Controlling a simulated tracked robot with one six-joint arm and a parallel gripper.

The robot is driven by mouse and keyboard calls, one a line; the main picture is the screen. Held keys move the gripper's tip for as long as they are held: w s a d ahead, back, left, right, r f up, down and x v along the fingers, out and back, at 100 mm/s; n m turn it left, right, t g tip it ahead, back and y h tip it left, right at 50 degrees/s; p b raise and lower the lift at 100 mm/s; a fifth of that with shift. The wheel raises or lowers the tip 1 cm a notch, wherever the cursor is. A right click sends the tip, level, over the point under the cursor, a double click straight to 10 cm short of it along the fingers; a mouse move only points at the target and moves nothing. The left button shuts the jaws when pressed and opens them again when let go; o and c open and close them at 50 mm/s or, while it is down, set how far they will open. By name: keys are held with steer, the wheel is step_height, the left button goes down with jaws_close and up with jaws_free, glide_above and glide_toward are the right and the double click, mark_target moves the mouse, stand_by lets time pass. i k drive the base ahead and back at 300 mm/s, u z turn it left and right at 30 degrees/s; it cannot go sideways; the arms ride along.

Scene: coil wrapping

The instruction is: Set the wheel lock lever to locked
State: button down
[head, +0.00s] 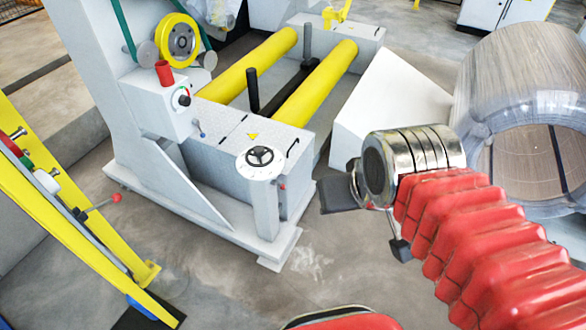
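A handwheel (260,157) with a dark rim and spokes sits on a round white dial on top of the grey machine post. A small red-tipped lever (282,185) shows on the post just below the dial's right side. It looks like the wheel lock lever, but its locked or unlocked marking is too small to read. My gripper (368,224) is to the right of the post, apart from the wheel and lever. Its two dark fingertips stand apart with nothing seen between them. My red-sleeved arm comes in from the lower right.
Yellow rollers (318,84) lie behind the post. A yellow frame (80,205) with a red-knobbed lever stands at far left. A wrapped coil (525,110) is at right.

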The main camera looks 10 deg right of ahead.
mark_target(273, 182)
steer(key=u, duration=0.2)
steer(key=i, duration=1.15)
steer(key=u, duration=0.55)
